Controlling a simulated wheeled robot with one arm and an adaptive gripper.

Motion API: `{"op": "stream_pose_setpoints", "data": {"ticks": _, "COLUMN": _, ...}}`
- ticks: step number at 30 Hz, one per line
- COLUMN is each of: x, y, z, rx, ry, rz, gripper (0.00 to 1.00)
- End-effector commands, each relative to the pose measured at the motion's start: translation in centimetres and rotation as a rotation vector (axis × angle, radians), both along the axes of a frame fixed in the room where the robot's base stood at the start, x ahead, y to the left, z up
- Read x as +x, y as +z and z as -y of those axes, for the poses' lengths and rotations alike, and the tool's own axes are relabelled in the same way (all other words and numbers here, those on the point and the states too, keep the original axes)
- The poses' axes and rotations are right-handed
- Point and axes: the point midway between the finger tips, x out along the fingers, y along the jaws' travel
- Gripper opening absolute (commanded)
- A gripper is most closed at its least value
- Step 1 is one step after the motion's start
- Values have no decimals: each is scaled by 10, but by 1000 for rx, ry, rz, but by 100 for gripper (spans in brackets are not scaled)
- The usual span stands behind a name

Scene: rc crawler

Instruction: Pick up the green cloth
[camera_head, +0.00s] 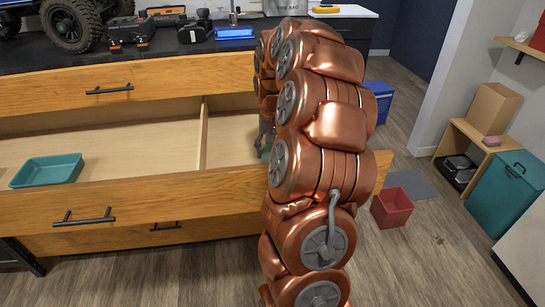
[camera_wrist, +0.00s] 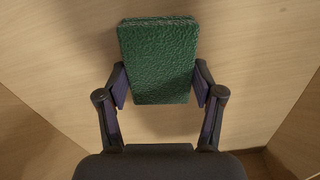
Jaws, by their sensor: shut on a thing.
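The green cloth (camera_wrist: 158,58) is a folded, textured rectangle in the wrist view. My gripper (camera_wrist: 160,88) is shut on it, with one finger against its left edge and one against its right edge. Pale wooden drawer surfaces lie behind and around the cloth; I cannot tell whether it touches the drawer bottom. In the head view my arm reaches into the right compartment of the open drawer (camera_head: 100,204). There a small bit of green shows beside my arm, and most of the gripper and cloth is hidden.
A teal tray (camera_head: 47,171) lies in the drawer's left compartment, past a divider (camera_head: 202,134). The counter (camera_head: 160,56) above holds a wheeled vehicle (camera_head: 70,24) and a blue tray (camera_head: 235,33). A red bin (camera_head: 392,207) and a blue box (camera_head: 380,98) stand on the floor at right.

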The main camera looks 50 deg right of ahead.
Motion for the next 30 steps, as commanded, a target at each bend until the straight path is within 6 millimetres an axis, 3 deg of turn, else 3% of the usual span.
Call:
{"op": "stream_pose_setpoints", "data": {"ticks": 10, "x": 1, "y": 9, "z": 1, "rx": -3, "ry": -1, "rz": 3, "gripper": 38}}
{"op": "stream_pose_setpoints", "data": {"ticks": 21, "x": 1, "y": 71, "z": 1, "rx": -2, "ry": 0, "rz": 3, "gripper": 37}}
{"op": "stream_pose_setpoints", "data": {"ticks": 30, "x": 0, "y": 98, "z": 1, "rx": -1, "ry": -1, "rz": 1, "gripper": 37}}
